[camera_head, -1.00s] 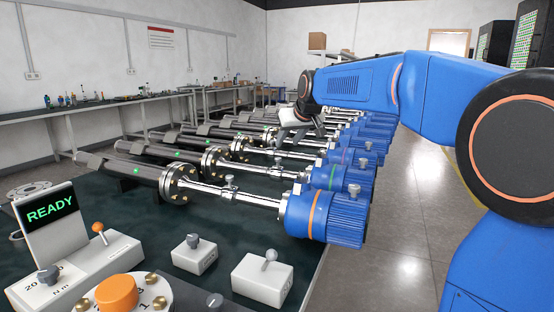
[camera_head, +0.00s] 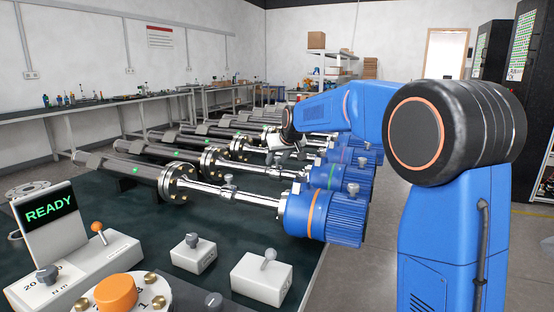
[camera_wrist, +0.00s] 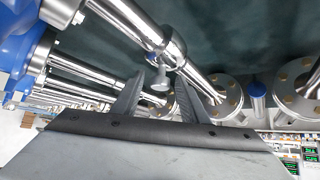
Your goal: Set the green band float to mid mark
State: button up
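The transmitters lie in a row, each a chrome tube with a blue finned head. The second head from the front (camera_head: 345,178) appears to carry a green band (camera_head: 331,176). A small upright metal fitting (camera_head: 277,163) stands on its chrome tube. My gripper (camera_head: 284,143) is farther back over the row, small and partly hidden in the head view. In the wrist view, my gripper (camera_wrist: 160,98) has its two dark fingers apart. A round metal knob (camera_wrist: 160,80) on a chrome tube shows between them; contact is not visible. That tube's band colour cannot be seen.
The nearest transmitter has an orange band (camera_head: 317,214). A console reading READY (camera_head: 48,208), an orange knob (camera_head: 116,292) and two small lever boxes (camera_head: 193,253) (camera_head: 262,278) stand at the front. Neighbouring tubes and flanges (camera_wrist: 222,96) crowd my gripper. The floor at right is open.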

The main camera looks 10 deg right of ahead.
grip_shut()
jog(key=shift+w+a, duration=0.7)
jog(key=shift+a, duration=0.25)
jog(key=shift+w+a, duration=0.65)
jog(key=shift+a, duration=0.25)
jog(key=shift+w+a, duration=0.7)
jog(key=shift+a, duration=0.25)
grip_release()
jog(key=v, duration=1.7)
jog(key=shift+s, duration=0.2)
